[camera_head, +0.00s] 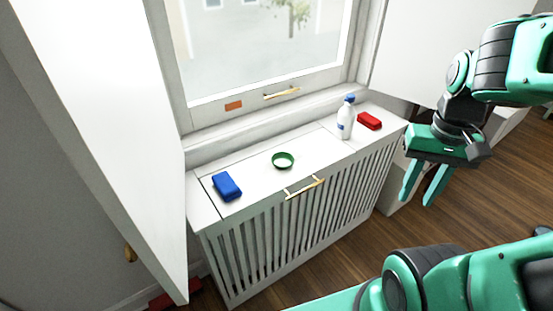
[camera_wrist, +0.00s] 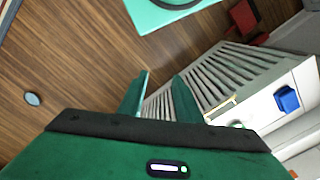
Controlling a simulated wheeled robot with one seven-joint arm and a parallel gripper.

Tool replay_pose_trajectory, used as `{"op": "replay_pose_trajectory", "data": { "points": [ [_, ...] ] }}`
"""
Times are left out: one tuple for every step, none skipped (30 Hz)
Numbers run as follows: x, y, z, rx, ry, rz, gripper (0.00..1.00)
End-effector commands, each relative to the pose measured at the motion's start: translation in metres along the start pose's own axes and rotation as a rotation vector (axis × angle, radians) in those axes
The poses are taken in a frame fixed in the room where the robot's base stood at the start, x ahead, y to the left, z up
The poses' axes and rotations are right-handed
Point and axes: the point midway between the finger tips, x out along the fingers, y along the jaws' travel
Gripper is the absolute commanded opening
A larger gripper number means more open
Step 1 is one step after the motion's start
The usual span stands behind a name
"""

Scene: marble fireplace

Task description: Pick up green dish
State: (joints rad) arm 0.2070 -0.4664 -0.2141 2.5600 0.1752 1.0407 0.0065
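The green dish (camera_head: 283,160) is a small round bowl. It sits on the white slatted cabinet top (camera_head: 310,147) below the window, near the middle, between the blue block and the white bottle. In the wrist view a green bit of the dish (camera_wrist: 236,124) shows at the cabinet edge, partly hidden behind my gripper body. My gripper (camera_head: 417,196) is open and empty, pointing down. It hangs in the air to the right of the cabinet, well apart from the dish. In the wrist view its two green fingers (camera_wrist: 157,92) stand apart with nothing between them.
A blue block (camera_head: 227,186) lies left of the dish. A brass handle (camera_head: 304,187) is on the cabinet's front edge. A white panel (camera_head: 105,110) rises at left.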

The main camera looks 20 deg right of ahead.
Motion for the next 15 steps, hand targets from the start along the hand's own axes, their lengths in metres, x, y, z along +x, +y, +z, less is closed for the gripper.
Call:
{"op": "replay_pose_trajectory", "data": {
  "points": [
    [0.000,0.000,0.000,0.000,0.000,0.000,0.31],
    [0.000,0.000,0.000,0.000,0.000,0.000,0.31],
    [0.000,0.000,0.000,0.000,0.000,0.000,0.31],
    [0.000,0.000,0.000,0.000,0.000,0.000,0.31],
    [0.000,0.000,0.000,0.000,0.000,0.000,0.31],
    [0.000,0.000,0.000,0.000,0.000,0.000,0.31],
    [0.000,0.000,0.000,0.000,0.000,0.000,0.38],
    [0.000,0.000,0.000,0.000,0.000,0.000,0.46],
    [-0.004,0.004,0.008,0.002,0.009,-0.006,0.55],
    [-0.004,0.005,0.008,0.006,0.012,-0.008,0.62],
    [-0.003,0.004,0.006,0.012,0.013,-0.008,0.69],
    [-0.002,0.002,0.002,0.023,0.013,-0.008,0.79],
    [0.000,-0.001,-0.002,0.032,0.013,-0.010,0.80],
    [0.002,-0.005,-0.007,0.041,0.013,-0.012,0.80],
    [0.007,-0.011,-0.015,0.058,0.011,-0.019,0.80]
  ]
}}
